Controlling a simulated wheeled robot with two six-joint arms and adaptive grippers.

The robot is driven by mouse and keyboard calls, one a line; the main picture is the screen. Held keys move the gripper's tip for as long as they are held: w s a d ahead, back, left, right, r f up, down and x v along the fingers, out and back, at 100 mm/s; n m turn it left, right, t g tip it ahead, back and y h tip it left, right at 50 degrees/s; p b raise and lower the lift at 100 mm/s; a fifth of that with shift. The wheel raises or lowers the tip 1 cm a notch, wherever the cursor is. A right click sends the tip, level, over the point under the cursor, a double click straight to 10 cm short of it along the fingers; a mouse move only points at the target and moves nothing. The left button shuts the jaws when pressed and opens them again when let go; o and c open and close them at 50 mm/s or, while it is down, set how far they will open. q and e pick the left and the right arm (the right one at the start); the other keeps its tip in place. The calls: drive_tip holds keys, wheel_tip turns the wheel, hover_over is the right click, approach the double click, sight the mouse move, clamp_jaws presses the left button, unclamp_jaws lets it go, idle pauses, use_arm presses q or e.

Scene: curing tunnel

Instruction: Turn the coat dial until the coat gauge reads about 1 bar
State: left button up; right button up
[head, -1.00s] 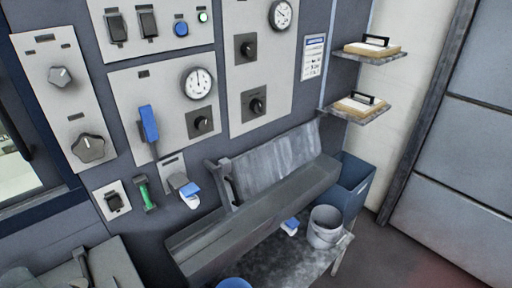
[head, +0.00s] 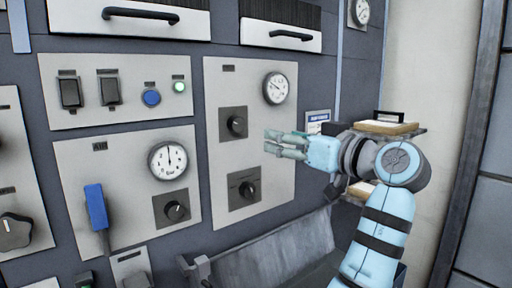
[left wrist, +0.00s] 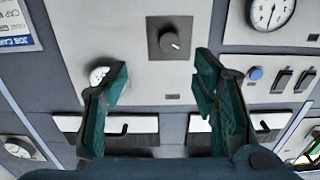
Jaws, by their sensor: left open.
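A right-hand panel carries a small white gauge (head: 275,88) and two black dials on dark square plates, an upper dial (head: 233,123) and a lower dial (head: 244,188). Labels are too small to tell which is the coat dial. My left gripper (head: 272,143) is open and empty in front of this panel, right of the upper dial and above the lower one. The left wrist view is upside down; it shows the upper dial (left wrist: 170,40) beyond the open fingers (left wrist: 160,88), apart from them. The gauge (left wrist: 98,75) is partly hidden by one finger. My right gripper is out of view.
A neighbouring panel has a larger gauge (head: 168,160), a dial (head: 176,212) and a blue-handled lever (head: 96,206). Shelves with a brown block (head: 386,126) lie behind my arm at the right. A grey trough (head: 275,260) stands below the panels.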

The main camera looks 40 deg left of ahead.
use_arm(q)
approach(239, 125)
drive_tip(key=p+x, duration=0.1)
drive_tip(key=x, duration=0.7)
drive_tip(key=shift+w+f, duration=0.15)
drive_tip(key=shift+w, duration=0.05)
drive_tip(key=shift+a, duration=0.35)
drive_tip(key=shift+s, duration=0.15)
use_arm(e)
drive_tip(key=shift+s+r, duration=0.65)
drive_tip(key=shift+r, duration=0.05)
use_arm(q)
drive_tip(key=shift+c, duration=0.2)
drive_tip(key=c, duration=1.1)
drive_tip(key=shift+m+p, duration=1.5)
drive_tip(key=shift+p, duration=0.15)
drive_tip(key=shift+m+p, duration=1.2)
drive_tip(key=shift+m, duration=0.4)
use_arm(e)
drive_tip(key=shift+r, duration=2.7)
